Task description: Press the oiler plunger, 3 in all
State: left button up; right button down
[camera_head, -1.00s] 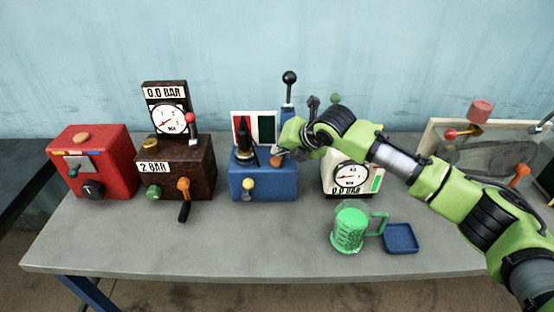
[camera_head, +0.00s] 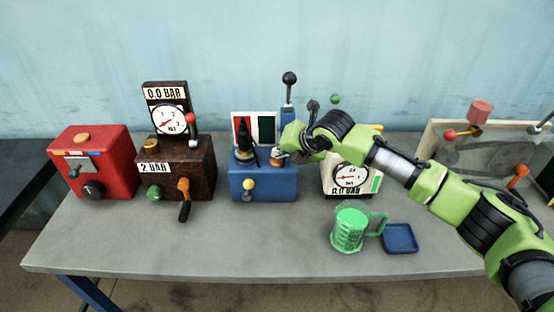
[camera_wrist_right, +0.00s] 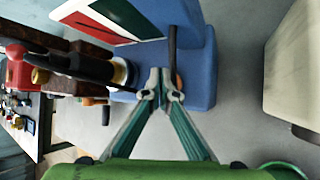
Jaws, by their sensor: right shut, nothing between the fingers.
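The blue box (camera_head: 262,186) stands in the middle of the table. A small copper-orange knob (camera_head: 275,163), which looks like the oiler plunger, sits on its top right. My right gripper (camera_head: 278,153) is shut and empty, with its fingertips at this knob and partly covering it. In the right wrist view the shut fingertips (camera_wrist_right: 160,86) are over the box, and a sliver of orange (camera_wrist_right: 179,82) shows just beside them. I cannot tell whether they touch the knob. A black cone-shaped oiler (camera_head: 243,143) stands left of the knob. My left gripper is not in view.
A black-knobbed lever (camera_head: 289,78) and a red and green panel (camera_head: 264,127) rise behind the blue box. A dark gauge box (camera_head: 200,165) is to its left, a cream gauge box (camera_head: 334,176) to its right. A green mug (camera_head: 348,232) and blue tray (camera_head: 400,239) stand in front.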

aim_at(279, 161)
jog(key=shift+s+f, duration=0.1)
jog(key=shift+f, duration=0.6)
dwell(0.7)
jog(key=shift+r, duration=0.15)
jog(key=shift+r+p, duration=0.9)
jog(key=shift+p, duration=0.1)
notch_tip(279, 161, up, 5)
jog(key=p, duration=0.5)
jog(key=shift+r, duration=0.15)
dwell(1.4)
